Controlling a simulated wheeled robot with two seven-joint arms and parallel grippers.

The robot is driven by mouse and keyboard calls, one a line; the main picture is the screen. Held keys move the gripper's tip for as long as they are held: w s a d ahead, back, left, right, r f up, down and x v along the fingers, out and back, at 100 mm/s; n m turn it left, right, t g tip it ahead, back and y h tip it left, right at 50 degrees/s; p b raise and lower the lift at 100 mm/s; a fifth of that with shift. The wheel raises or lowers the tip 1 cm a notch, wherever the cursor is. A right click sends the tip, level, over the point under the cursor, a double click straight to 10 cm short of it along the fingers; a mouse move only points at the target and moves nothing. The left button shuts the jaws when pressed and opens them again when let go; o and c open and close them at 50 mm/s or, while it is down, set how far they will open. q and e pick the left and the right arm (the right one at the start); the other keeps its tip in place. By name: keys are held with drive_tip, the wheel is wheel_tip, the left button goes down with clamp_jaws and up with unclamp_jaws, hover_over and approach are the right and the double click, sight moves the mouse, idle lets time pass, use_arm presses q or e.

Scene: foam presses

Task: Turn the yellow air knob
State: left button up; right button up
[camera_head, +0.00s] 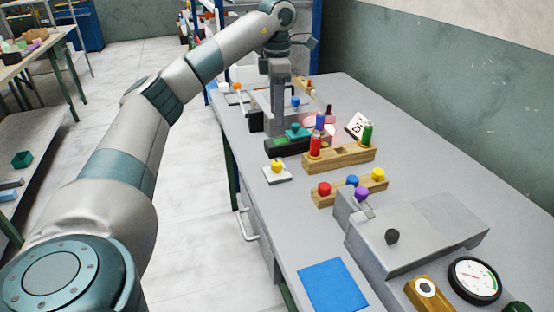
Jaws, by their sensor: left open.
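A yellow knob (277,166) sits on a small white plate (278,176) near the left edge of the grey bench. Another yellow knob (378,174) is on a wooden rack (345,191). A yellow-brown block (426,292) with a round white-and-black front stands beside the dial gauge (474,281) at lower right. I cannot tell which is the air knob. My left gripper (279,53) is open at the far end of the bench, above and behind the grey upright (280,90), away from all of these. Its fingertips are hard to make out. My right gripper is not in view.
A wooden holder (339,157) with red, blue and green cylinders stands mid-bench. A grey press body (415,238) with a dark knob fills the near right. A blue mat (333,285) lies at the front. The wall runs along the right.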

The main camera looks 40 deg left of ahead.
use_arm(q)
drive_tip(key=f, duration=0.2)
hover_over(277, 162)
wheel_tip(277, 162, down, 6)
drive_tip(key=shift+a+f, duration=0.1)
drive_tip(key=shift+f, duration=0.05)
wheel_tip(277, 162, down, 8)
drive_tip(key=shift+r+p, duration=0.2)
drive_tip(key=shift+p, duration=0.1)
drive_tip(key=shift+f, duration=0.45)
drive_tip(key=c, duration=1.1)
drive_tip(key=shift+o, duration=0.2)
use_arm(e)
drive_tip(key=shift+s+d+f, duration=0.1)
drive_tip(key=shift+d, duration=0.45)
